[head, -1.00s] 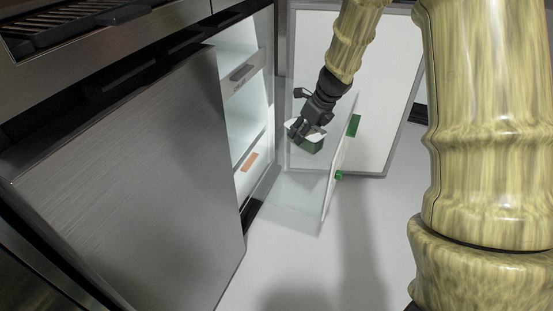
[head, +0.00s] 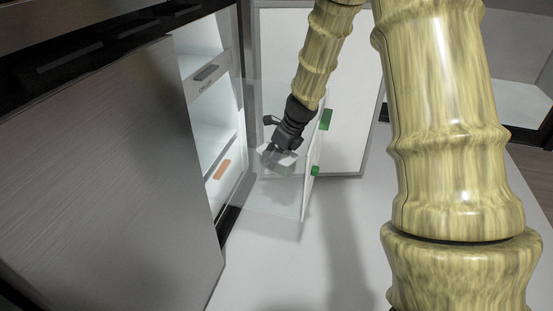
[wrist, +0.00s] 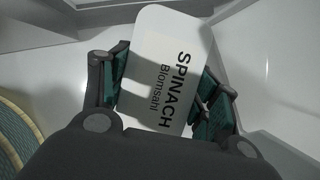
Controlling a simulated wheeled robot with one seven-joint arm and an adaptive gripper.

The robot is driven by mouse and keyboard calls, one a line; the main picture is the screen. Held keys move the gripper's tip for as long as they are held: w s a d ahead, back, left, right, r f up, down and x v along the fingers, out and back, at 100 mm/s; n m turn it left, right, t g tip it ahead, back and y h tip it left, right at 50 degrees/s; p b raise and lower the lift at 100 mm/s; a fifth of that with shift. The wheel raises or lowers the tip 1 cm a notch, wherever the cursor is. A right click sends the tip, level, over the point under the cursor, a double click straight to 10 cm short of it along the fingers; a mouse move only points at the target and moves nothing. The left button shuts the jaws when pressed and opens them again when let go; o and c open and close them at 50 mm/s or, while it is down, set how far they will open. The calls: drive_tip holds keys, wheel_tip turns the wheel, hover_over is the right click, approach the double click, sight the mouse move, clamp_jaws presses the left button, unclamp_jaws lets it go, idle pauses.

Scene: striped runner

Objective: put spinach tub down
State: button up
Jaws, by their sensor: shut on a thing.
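The spinach tub (head: 281,167) has a white lid printed "SPINACH Blomsahl", and the lid fills the middle of the wrist view (wrist: 165,65). My gripper (head: 277,150) is shut on the tub, with one finger on each side of it in the wrist view (wrist: 158,90). The tub is inside a pulled-out clear drawer (head: 270,205) and shows pale through the drawer's wall. I cannot tell whether its base touches the drawer floor.
The open fridge (head: 212,130) with lit shelves is left of the drawer. The drawer's front panel (head: 313,160) has green pieces and stands just right of the tub. A large steel door (head: 110,180) fills the left. A white panel (head: 350,90) stands behind. The floor (head: 345,250) ahead is clear.

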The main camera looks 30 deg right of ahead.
idle(0.3)
drive_tip(key=o, duration=1.1)
drive_tip(key=shift+r, duration=0.1)
drive_tip(key=p+v, duration=0.6)
drive_tip(key=v, duration=0.4)
drive_tip(key=shift+r, duration=0.15)
drive_tip(key=shift+p+v, duration=0.4)
drive_tip(key=shift+v, duration=0.45)
